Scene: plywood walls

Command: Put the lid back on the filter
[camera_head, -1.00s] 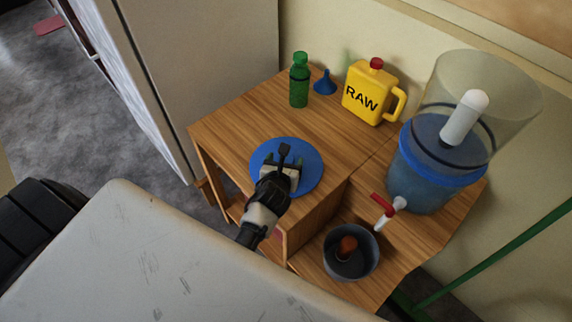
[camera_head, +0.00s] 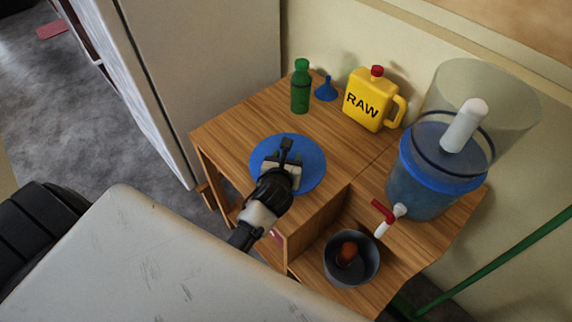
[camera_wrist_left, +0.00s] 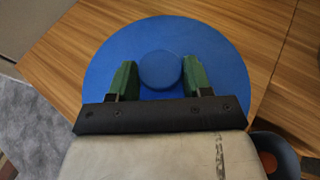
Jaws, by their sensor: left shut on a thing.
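The blue round lid (camera_head: 312,172) is over the left part of the wooden table, near its front edge. My left gripper (camera_head: 285,158) is above it, shut on its round knob; the wrist view shows the two green-padded fingers (camera_wrist_left: 159,78) on either side of the knob (camera_wrist_left: 160,68). I cannot tell whether the lid touches the table. The filter (camera_head: 436,185) stands upright at the right, with a clear upper cylinder, a white candle (camera_head: 464,125) inside, a blue band and a red-handled tap. Its top is open. My right gripper is out of view.
A yellow RAW jug (camera_head: 367,103), a blue funnel (camera_head: 326,90) and a green bottle (camera_head: 300,88) stand along the back of the table (camera_head: 235,130). A dark bowl (camera_head: 336,268) sits below the tap. A wall is behind, and a pale cabinet stands left.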

